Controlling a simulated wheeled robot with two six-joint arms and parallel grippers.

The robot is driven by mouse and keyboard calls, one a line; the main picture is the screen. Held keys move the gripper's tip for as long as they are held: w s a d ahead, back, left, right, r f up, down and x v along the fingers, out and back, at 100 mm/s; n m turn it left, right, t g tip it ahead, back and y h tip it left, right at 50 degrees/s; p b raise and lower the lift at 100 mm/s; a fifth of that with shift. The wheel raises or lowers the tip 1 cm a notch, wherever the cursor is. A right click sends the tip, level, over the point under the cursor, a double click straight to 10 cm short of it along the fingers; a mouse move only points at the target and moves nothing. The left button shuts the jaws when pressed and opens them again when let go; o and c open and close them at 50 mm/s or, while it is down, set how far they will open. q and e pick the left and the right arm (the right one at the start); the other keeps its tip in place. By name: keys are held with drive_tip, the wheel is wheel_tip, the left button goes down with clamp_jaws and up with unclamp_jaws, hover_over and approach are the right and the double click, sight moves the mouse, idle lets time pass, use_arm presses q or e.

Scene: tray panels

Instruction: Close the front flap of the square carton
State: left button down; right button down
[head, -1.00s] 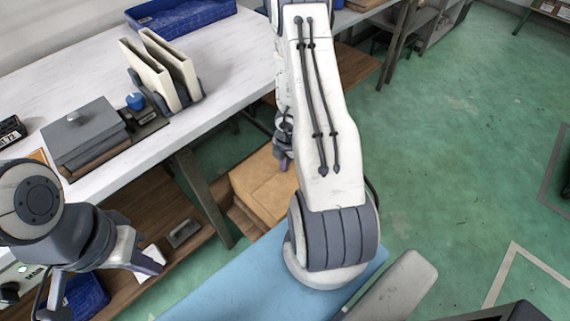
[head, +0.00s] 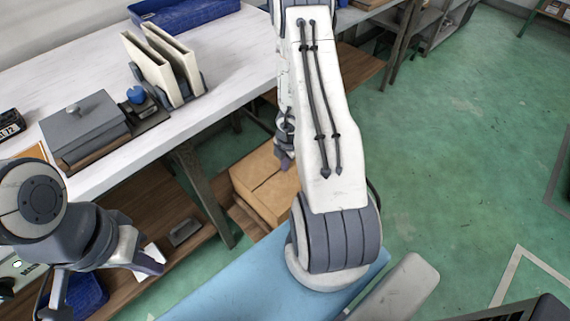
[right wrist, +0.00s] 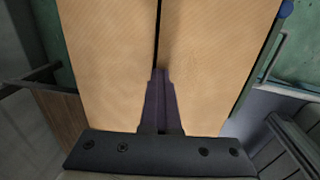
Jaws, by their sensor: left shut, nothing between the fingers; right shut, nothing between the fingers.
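The square carton (head: 262,193) is tan cardboard and stands low beside the white table, partly hidden by my right arm. Its top shows two panels with a narrow dark seam between them. In the right wrist view the left panel (right wrist: 105,60) and right panel (right wrist: 210,60) look nearly flat. I cannot tell which is the front flap. My right gripper (head: 285,163) is shut and empty at the carton's top; in the right wrist view its fingers (right wrist: 160,75) lie over the seam. Contact is unclear. My left gripper (head: 152,264) is shut and empty at lower left, away from the carton.
The white table (head: 225,70) holds a grey box (head: 85,128), upright cream folders (head: 165,65) and a blue tray (head: 185,12). A table leg (head: 203,190) stands left of the carton. A wooden shelf (head: 150,205) runs underneath.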

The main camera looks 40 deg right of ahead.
drive_tip(key=shift+s+a+f, duration=0.1)
drive_tip(key=shift+s+f, duration=0.3)
drive_tip(key=shift+s, duration=0.1)
drive_tip(key=shift+r+p, duration=0.5)
drive_tip(key=shift+p, duration=0.3)
drive_tip(key=shift+w+r+p, duration=0.15)
drive_tip(key=shift+r+p, duration=0.3)
drive_tip(key=shift+r, duration=0.05)
wheel_tip(320, 180, up, 13)
drive_tip(key=p, duration=1.3)
